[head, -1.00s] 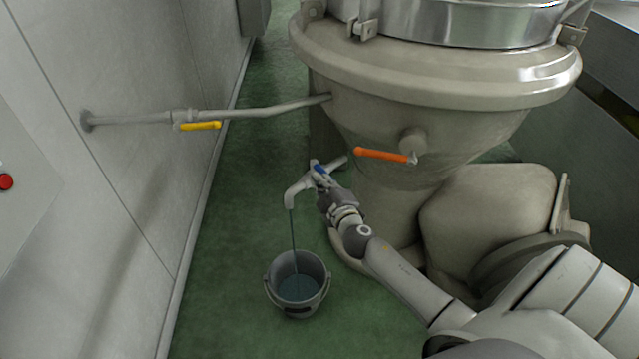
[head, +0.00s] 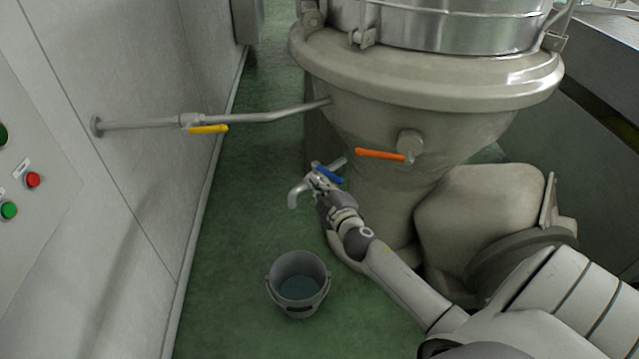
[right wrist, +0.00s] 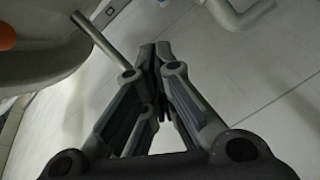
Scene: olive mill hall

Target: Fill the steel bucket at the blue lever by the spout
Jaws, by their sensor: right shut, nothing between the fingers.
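The steel bucket (head: 284,310) stands upright on the green floor below the spout (head: 296,194), with bluish water (head: 299,288) in it. No stream falls from the spout. The blue lever (head: 328,174) sits on the spout's valve, angled across the pipe. My right gripper (head: 322,194) is right beside the lever, just below it. Whether it touches the lever I cannot tell. In the right wrist view its fingers (right wrist: 163,55) are closed together with nothing between them. My left gripper is not in view.
A large grey vessel (head: 430,85) rises behind the valve, with an orange lever (head: 380,154) on it. A pipe with a yellow lever (head: 208,129) runs from the left wall. A panel with coloured buttons (head: 33,180) is at far left. Floor around the bucket is clear.

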